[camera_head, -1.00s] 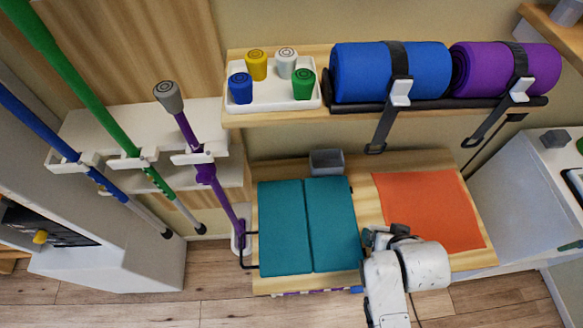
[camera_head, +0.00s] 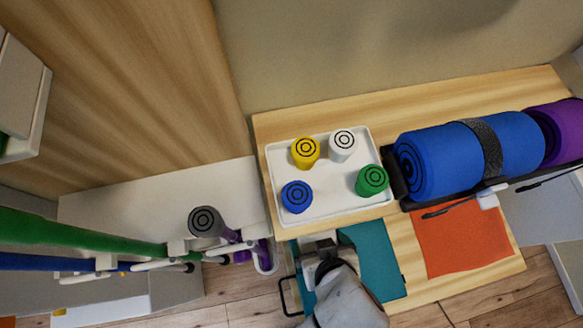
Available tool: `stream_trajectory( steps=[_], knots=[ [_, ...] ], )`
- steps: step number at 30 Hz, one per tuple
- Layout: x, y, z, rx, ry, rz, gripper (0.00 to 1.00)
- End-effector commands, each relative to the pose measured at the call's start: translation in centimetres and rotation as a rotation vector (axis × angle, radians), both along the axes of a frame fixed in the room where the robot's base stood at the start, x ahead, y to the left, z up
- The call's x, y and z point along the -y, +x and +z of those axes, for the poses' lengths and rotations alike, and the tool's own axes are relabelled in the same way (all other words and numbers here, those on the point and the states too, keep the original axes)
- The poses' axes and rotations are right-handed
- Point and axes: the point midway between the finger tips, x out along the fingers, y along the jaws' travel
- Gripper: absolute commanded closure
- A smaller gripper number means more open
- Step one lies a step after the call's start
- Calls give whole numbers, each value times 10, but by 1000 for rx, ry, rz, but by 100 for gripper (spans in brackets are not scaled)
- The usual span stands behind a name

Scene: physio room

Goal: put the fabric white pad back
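I cannot make out a white fabric pad for certain. The one small white item that stands out is a white roll (camera_head: 342,144) with dark rings on top. It stands upright in a white tray (camera_head: 322,211) on the upper shelf, beside yellow, blue and green rolls. My gripper (camera_head: 318,246) is below and in front of this shelf, over the teal folded mat (camera_head: 376,262). The shelf edge and my own arm partly hide its fingers, so I cannot tell whether it holds anything.
A blue roll (camera_head: 436,160) and a purple roll (camera_head: 560,128) are strapped at the shelf's right. An orange mat (camera_head: 460,243) lies on the lower bench. Green (camera_head: 75,232) and blue (camera_head: 40,262) poles and a grey-tipped purple cane (camera_head: 206,221) stand left. Bare shelf lies behind the tray.

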Motion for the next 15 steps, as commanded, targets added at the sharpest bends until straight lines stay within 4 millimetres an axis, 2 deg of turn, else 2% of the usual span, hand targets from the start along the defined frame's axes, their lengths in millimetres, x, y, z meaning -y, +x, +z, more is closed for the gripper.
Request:
stream_trajectory(
  steps=[11,15],
  knots=[
    [-31,76,-34,4,0,0,35],
    [-39,96,-61,0,-2,0,35]
  ],
)
